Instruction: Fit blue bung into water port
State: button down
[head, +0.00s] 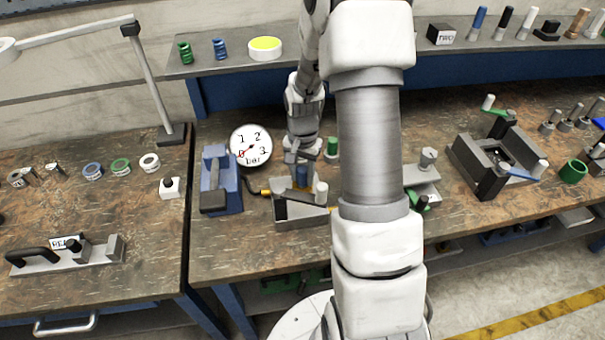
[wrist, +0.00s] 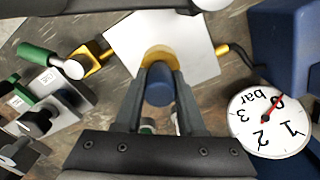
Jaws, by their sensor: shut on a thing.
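The blue bung (wrist: 159,85) is held between the two fingers of my gripper (wrist: 160,80) in the wrist view. In the head view the bung (head: 302,176) shows below my gripper (head: 301,168), over a grey block fixture (head: 300,218). A brass-yellow ring, apparently the water port (wrist: 160,52), sits on a bright metal plate (wrist: 190,38) directly beyond the bung's end. The bung overlaps the ring in the picture and hides part of it. I cannot tell whether its tip is touching or inside the port.
A round pressure gauge (head: 250,145) and a blue pump-like unit (head: 221,180) stand left of the fixture. A white-knobbed lever (head: 321,192) rises at its right. A green part (head: 332,147) stands behind. A dark clamp fixture (head: 495,162) is farther right.

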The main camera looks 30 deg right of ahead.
jog(key=shift+f, duration=0.25)
jog(key=shift+f, duration=0.15)
jog(key=c, duration=0.5)
grip_release()
jog(key=shift+r, duration=0.25)
